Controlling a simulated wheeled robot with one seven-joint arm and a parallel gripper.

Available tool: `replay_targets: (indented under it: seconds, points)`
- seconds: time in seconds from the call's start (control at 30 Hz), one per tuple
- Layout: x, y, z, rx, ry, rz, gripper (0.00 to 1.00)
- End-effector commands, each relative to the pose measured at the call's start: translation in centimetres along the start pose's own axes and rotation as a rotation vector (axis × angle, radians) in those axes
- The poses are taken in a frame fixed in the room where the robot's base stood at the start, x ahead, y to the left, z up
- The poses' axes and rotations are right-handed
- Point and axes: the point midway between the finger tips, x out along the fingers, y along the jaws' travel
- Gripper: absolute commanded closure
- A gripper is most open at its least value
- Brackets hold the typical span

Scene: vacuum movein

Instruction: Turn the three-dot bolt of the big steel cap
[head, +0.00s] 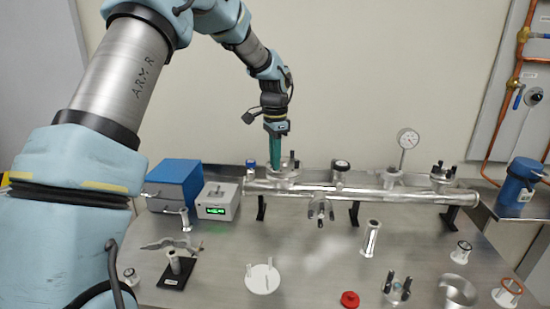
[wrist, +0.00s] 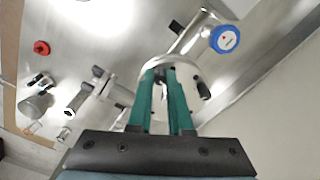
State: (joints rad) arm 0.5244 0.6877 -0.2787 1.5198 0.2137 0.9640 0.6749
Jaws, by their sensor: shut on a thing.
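My gripper (head: 277,165) points straight down with teal fingers over the left end of the steel manifold. In the wrist view the fingertips (wrist: 168,72) are closed together on a bolt at the rim of a steel cap (wrist: 188,70). The fingers largely hide the held bolt, and its dot marks cannot be made out. A black bolt (wrist: 203,89) of the same cap stands to the right of the fingers. In the head view the cap (head: 289,172) sits on the manifold's left port, with a dark bolt top beside the fingers.
A blue box (head: 174,185) and a meter (head: 218,200) stand left. A blue-topped fitting (wrist: 225,40) is close to the cap. A red cap (head: 350,299) lies in front.

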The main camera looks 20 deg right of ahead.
Motion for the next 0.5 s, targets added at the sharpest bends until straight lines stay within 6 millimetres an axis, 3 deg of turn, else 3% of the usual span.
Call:
replay_targets:
  seconds: [0.5]
  points:
    - [-0.01, 0.00, 0.02, 0.197, -0.001, 0.001, 1.00]
